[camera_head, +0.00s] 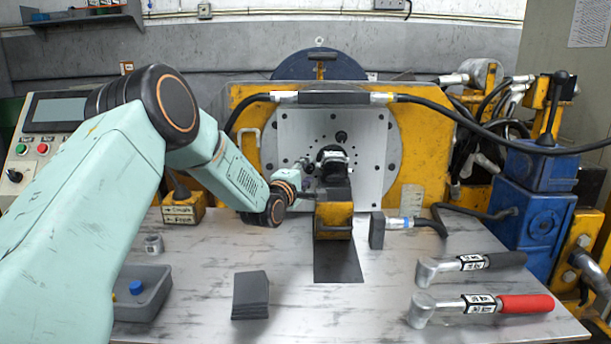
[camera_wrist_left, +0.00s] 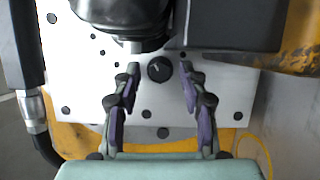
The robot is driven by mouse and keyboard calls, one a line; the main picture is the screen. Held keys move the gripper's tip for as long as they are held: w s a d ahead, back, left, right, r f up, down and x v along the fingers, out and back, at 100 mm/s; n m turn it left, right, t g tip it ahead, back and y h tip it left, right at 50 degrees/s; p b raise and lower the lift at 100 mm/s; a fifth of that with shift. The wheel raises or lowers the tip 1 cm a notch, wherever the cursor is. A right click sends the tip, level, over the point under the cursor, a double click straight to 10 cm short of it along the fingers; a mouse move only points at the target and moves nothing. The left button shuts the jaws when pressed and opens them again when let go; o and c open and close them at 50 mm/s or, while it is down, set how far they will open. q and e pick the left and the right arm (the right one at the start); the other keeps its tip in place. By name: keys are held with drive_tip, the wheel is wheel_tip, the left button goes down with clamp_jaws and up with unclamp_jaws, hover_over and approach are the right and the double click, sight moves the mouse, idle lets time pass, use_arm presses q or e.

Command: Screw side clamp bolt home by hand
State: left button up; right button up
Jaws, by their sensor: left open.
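The motor (camera_head: 333,165) is a dark body in front of the drilled pale plate (camera_head: 374,150), above a yellow clamp block (camera_head: 333,217). My left gripper (camera_head: 304,194) reaches in from the left, close to the block's left side. In the left wrist view my left gripper (camera_wrist_left: 158,84) is open, its purple-padded fingers apart. A round black head (camera_wrist_left: 160,68) shows between the fingertips, with a gap on both sides; I cannot tell for sure that it is the side clamp bolt. The dark motor body (camera_wrist_left: 125,12) fills the top. My right gripper is not in view.
Two torque wrenches, black-handled (camera_head: 480,262) and red-handled (camera_head: 500,303), lie at the right front. A grey tray (camera_head: 152,300) holds a blue cap. A dark block stack (camera_head: 250,296) stands at the front. A black hose (camera_head: 450,112) crosses above the plate.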

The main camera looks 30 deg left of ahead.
use_arm(q)
drive_tip(key=shift+c, duration=0.4)
clamp_jaws()
drive_tip(key=shift+r+m+p, duration=0.2)
drive_tip(key=shift+m+p, duration=0.3)
drive_tip(key=shift+p, duration=0.45)
drive_tip(key=m+g+p, duration=0.1)
drive_tip(key=m+p, duration=0.1)
drive_tip(key=p, duration=0.2)
drive_tip(key=shift+r+m+g, duration=0.15)
drive_tip(key=shift+m+g, duration=0.15)
drive_tip(key=shift+g, duration=0.1)
drive_tip(key=shift+m+g+p, duration=0.5)
drive_tip(key=shift+m+p, duration=0.7)
drive_tip(key=shift+p, duration=0.4)
drive_tip(key=shift+o, duration=0.4)
unclamp_jaws()
drive_tip(key=shift+d, duration=0.1)
